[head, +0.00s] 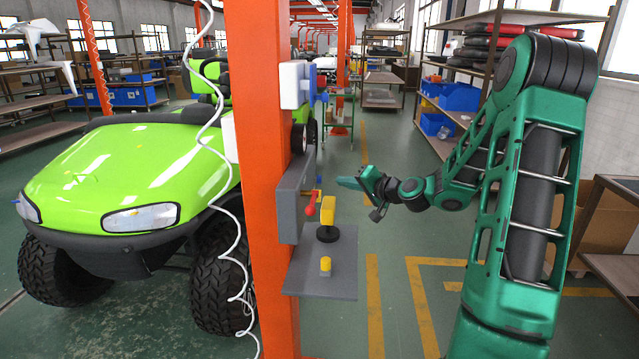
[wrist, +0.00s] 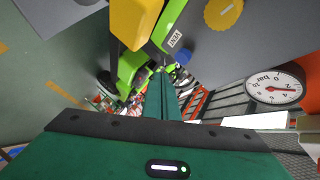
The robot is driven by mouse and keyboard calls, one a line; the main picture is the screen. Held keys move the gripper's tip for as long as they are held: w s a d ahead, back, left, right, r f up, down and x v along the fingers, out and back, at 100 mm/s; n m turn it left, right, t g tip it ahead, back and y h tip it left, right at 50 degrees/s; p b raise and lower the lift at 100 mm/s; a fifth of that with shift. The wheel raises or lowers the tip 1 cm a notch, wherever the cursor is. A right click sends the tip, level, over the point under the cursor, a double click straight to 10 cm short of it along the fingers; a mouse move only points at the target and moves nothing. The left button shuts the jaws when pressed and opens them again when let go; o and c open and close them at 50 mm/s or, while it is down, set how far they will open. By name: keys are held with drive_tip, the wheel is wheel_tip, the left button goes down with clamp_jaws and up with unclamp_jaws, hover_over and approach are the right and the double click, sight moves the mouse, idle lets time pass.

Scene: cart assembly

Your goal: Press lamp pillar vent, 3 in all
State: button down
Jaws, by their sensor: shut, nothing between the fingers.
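The orange pillar (head: 262,250) stands in the middle of the head view, with a grey panel (head: 290,215) on its right side. In the wrist view a small white label (wrist: 175,40), which appears to read VENT, sits near a small blue part (wrist: 183,56); I cannot tell for sure that this is the vent button. My gripper (head: 345,183) is to the right of the panel, apart from it, pointing left towards it. In the wrist view its teal fingers (wrist: 163,80) are together and empty, with the tips near the label. I cannot tell whether they touch anything.
A yellow block on a black base (head: 328,215) and a yellow knob (head: 325,265) stand on a grey shelf (head: 335,285) below. A red knob (head: 311,206) is on the panel. A pressure gauge (wrist: 275,85) is at right. A green cart (head: 130,180) stands left.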

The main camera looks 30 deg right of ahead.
drive_tip(key=shift+w+a, duration=0.4)
drive_tip(key=shift+a, duration=0.2)
drive_tip(key=shift+w+a, duration=0.4)
drive_tip(key=shift+a, duration=0.2)
drive_tip(key=shift+a, duration=0.1)
idle(1.2)
drive_tip(key=shift+w+a+r, duration=0.1)
drive_tip(key=shift+w+a, duration=0.05)
drive_tip(key=shift+a, duration=0.1)
drive_tip(key=shift+w+a, duration=0.3)
drive_tip(key=shift+a, duration=0.1)
idle(0.9)
idle(0.4)
drive_tip(key=shift+s+d, duration=0.55)
drive_tip(key=shift+d, duration=0.2)
drive_tip(key=shift+s+d, duration=0.7)
drive_tip(key=shift+d, duration=0.35)
drive_tip(key=shift+s+d, duration=0.7)
drive_tip(key=shift+d, duration=0.35)
idle(0.7)
